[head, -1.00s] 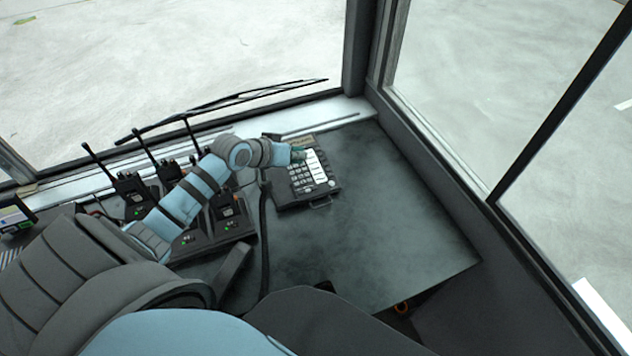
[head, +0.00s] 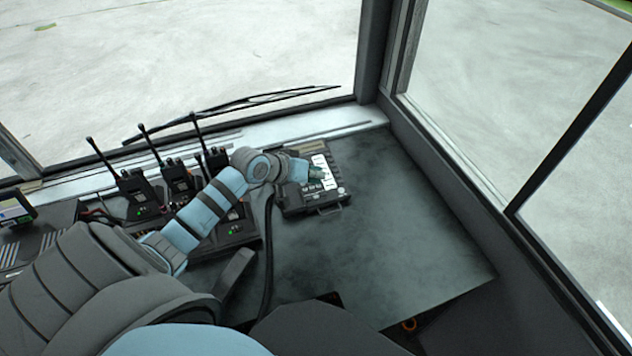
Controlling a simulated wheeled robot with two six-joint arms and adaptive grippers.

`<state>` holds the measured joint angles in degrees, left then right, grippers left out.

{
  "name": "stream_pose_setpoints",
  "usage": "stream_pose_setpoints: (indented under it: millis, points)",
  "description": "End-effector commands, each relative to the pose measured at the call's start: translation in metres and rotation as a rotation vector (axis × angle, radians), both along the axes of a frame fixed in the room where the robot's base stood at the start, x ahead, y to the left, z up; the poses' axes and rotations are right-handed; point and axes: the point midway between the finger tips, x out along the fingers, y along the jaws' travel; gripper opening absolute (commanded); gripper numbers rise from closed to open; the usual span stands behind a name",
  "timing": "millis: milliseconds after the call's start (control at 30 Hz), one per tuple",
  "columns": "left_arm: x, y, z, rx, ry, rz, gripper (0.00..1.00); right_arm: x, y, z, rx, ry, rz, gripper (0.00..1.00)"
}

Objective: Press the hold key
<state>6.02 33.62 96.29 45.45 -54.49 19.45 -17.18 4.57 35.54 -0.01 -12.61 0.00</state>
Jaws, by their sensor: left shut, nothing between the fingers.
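The desk phone (head: 332,199) is a dark unit with pale keys and a small display, on the dark console top near the windshield. My left arm reaches in from the left, and my left gripper (head: 316,174) is shut and empty over the phone's keys. The gripper covers part of the keypad. I cannot tell whether its fingertips touch a key, and the key labels are too small to read, so I cannot pick out the hold key. My right gripper is not in view.
Several handheld radios with antennas, one of them a radio (head: 137,194), stand in chargers left of the phone. A black cord (head: 268,255) hangs down the console. A small screen (head: 14,209) is at far left. The console top (head: 400,240) right of the phone is clear.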

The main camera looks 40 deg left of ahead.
Motion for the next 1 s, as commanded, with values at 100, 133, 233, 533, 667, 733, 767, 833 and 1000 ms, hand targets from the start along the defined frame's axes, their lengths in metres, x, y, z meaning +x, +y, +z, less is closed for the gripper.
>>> stream_pose_setpoints:
  millis: [100,133,233,533,667,733,767,833,1000]
  points:
    - [0.001,0.002,-0.024,0.0,-0.001,0.0,0.0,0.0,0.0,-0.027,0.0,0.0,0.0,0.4]
    - [0.001,0.002,-0.027,0.0,-0.001,0.0,0.0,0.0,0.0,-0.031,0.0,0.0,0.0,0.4]
    - [0.002,0.004,-0.039,-0.001,0.001,0.0,0.0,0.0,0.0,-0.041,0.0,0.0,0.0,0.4]
    - [0.004,0.006,-0.052,0.0,0.0,0.0,0.0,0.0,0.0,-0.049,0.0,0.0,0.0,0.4]
    - [0.004,0.006,-0.051,0.0,0.0,0.0,0.0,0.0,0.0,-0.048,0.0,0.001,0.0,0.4]
    - [0.004,0.006,-0.051,0.0,0.0,0.0,0.0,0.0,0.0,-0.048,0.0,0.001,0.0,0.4]
    - [0.004,0.006,-0.051,0.0,0.0,0.0,0.0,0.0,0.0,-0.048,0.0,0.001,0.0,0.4]
    - [0.004,0.006,-0.051,0.0,0.0,0.0,0.0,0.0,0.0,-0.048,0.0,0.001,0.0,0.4]
    - [0.004,0.006,-0.051,0.0,0.0,0.0,0.0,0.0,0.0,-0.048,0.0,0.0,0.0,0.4]
